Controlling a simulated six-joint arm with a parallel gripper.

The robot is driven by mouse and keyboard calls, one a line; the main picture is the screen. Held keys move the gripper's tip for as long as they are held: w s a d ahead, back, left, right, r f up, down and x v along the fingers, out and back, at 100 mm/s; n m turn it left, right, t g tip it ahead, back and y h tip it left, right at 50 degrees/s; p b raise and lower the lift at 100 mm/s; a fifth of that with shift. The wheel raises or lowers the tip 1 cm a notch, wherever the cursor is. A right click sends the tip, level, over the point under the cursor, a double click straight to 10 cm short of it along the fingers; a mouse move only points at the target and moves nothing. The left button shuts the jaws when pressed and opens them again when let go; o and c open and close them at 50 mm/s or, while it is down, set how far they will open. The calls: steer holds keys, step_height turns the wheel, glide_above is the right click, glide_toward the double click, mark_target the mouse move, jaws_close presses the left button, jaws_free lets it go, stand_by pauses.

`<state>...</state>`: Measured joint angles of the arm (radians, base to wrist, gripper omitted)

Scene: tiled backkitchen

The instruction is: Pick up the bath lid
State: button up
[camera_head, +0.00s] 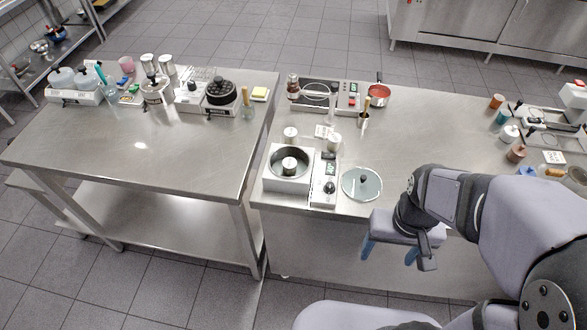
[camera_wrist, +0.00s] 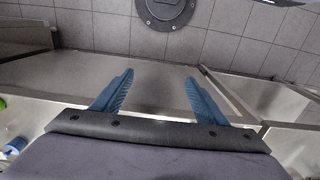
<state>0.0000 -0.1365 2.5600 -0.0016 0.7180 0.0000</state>
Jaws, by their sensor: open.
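The bath lid (camera_head: 361,184) is a round, pale glass-like disc with a dark knob in its middle. It lies flat on the right steel table, close to the front edge. The water bath (camera_head: 288,167), a white box with a round steel well and a small can inside, stands to its left with a control panel. My gripper (camera_head: 390,254) is open and empty, with blue fingers, in front of the table edge and a little right of the lid, apart from it. The wrist view shows the spread fingers (camera_wrist: 150,95) with nothing between them; the lid is not identifiable there.
Small cans (camera_head: 334,141) stand behind the bath. Cups and bottles crowd the right end. Bare tabletop (camera_head: 430,125) lies behind and right of the lid. A gap separates the left table (camera_head: 150,145).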

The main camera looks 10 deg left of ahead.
stand_by(0.3)
steer(key=c, duration=0.8)
